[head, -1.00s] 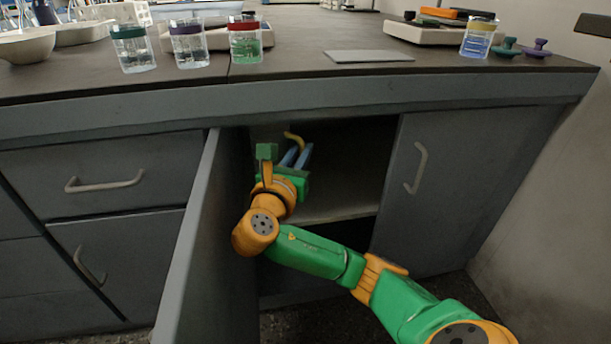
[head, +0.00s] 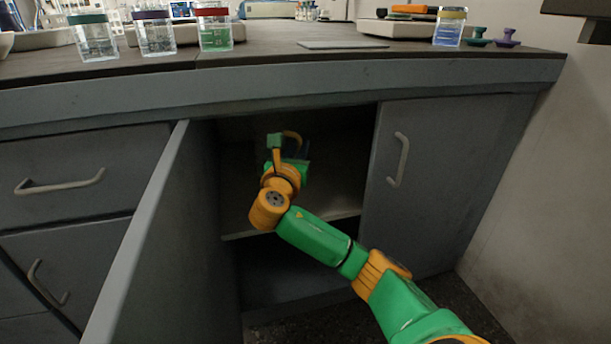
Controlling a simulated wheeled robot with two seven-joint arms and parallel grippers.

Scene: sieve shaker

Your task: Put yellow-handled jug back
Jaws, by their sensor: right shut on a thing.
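The rest of the jug is dark and mostly hidden behind the gripper. My right gripper (head: 292,156) is shut on the jug and holds it inside the opening above the shelf (head: 240,222). I cannot tell whether the jug touches the shelf. My left gripper is not in view.
The open cabinet door (head: 150,240) stands left of my right arm. A closed door (head: 440,180) is to the right. The counter (head: 270,52) above carries several lidded jars, including a red-lidded one (head: 214,30), and a flat grey plate (head: 342,45).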

